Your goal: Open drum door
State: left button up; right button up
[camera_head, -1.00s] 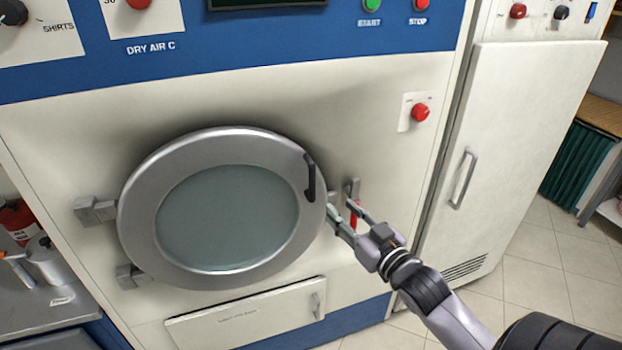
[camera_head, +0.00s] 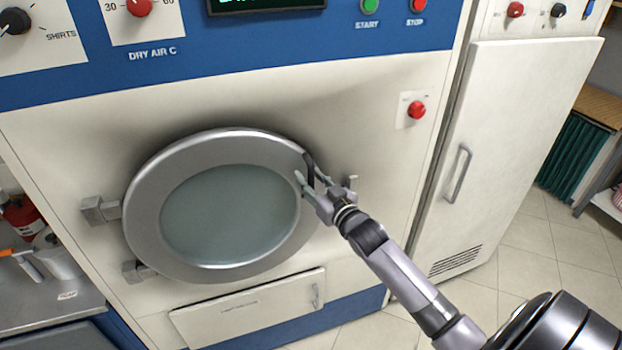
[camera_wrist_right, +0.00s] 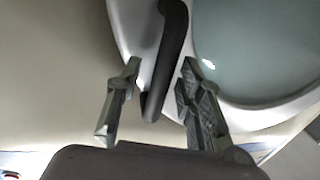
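The round drum door (camera_head: 150,215), a silver ring with grey-green glass, sits closed against the machine front, hinged at the left. Its black handle (camera_head: 309,168) is on the right side of the ring. My right gripper (camera_head: 308,183) is at the handle's lower part. In the right wrist view the fingers (camera_wrist_right: 158,95) are apart, with the black handle (camera_wrist_right: 168,55) between them and visible gaps on both sides. The lower end of the handle is between the fingers in that view. My left gripper is in neither view.
A latch bracket (camera_head: 351,184) stands out just right of the door. A red knob (camera_head: 417,110) is above it. A lower panel (camera_head: 250,305) lies under the door. A tall white cabinet door (camera_head: 510,150) stands to the right. A grey side table (camera_head: 50,305) is at the left.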

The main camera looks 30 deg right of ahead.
jog(key=shift+c, duration=0.2)
grip_shut()
dwell(0.6)
